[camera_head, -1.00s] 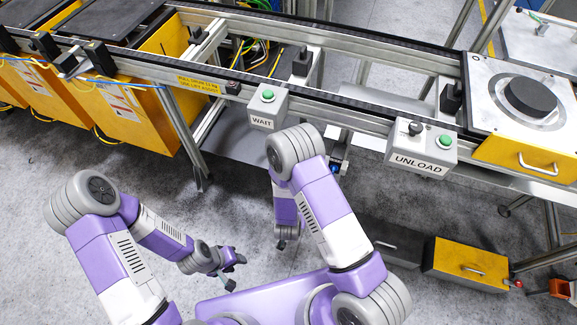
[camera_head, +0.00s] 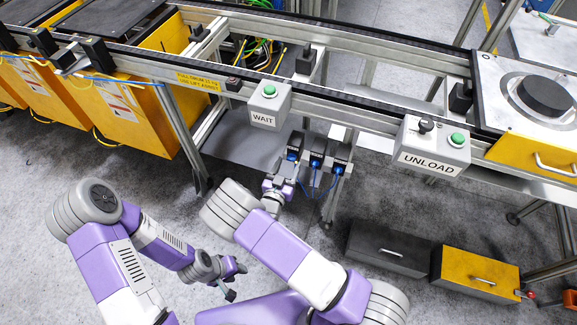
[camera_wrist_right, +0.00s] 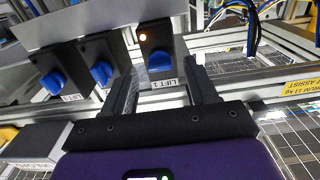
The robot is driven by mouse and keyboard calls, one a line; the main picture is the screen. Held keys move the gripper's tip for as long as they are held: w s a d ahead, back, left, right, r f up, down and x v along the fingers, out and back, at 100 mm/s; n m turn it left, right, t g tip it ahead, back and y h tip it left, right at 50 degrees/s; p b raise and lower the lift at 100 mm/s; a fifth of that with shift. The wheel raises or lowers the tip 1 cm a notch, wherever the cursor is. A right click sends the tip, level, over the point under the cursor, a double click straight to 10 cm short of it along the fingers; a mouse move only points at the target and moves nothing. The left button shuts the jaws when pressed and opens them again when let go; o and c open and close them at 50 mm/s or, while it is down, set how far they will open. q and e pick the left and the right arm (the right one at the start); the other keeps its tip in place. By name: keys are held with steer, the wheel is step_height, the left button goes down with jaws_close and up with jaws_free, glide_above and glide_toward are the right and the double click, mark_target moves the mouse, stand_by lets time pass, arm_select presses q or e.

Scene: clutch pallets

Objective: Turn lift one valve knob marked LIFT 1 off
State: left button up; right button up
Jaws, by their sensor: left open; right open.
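Three black valve boxes with blue knobs hang under the conveyor frame. In the right wrist view, the LIFT 1 knob (camera_wrist_right: 159,62) is the rightmost, above its LIFT 1 label (camera_wrist_right: 165,84), with a lit orange lamp (camera_wrist_right: 143,37) on its box. The other two knobs (camera_wrist_right: 102,73) (camera_wrist_right: 53,83) look slanted differently. My right gripper (camera_wrist_right: 162,88) is open, its fingers apart on either side just short of the LIFT 1 knob; no contact shows. In the head view my right gripper (camera_head: 284,180) is at the leftmost valve (camera_head: 294,146). My left gripper (camera_head: 236,282) is open and empty over the floor.
The conveyor rail (camera_head: 350,105) runs above the valves, with the WAIT box (camera_head: 268,105) and UNLOAD box (camera_head: 433,148) on its front. Grey (camera_head: 390,250) and yellow (camera_head: 475,272) drawers stand low at right. Floor around my left gripper is clear.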

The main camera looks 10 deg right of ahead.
steer(key=shift+w+d, duration=0.35)
steer(key=shift+w, duration=0.1)
steer(key=c, duration=1.1)
steer(key=shift+o, duration=0.2)
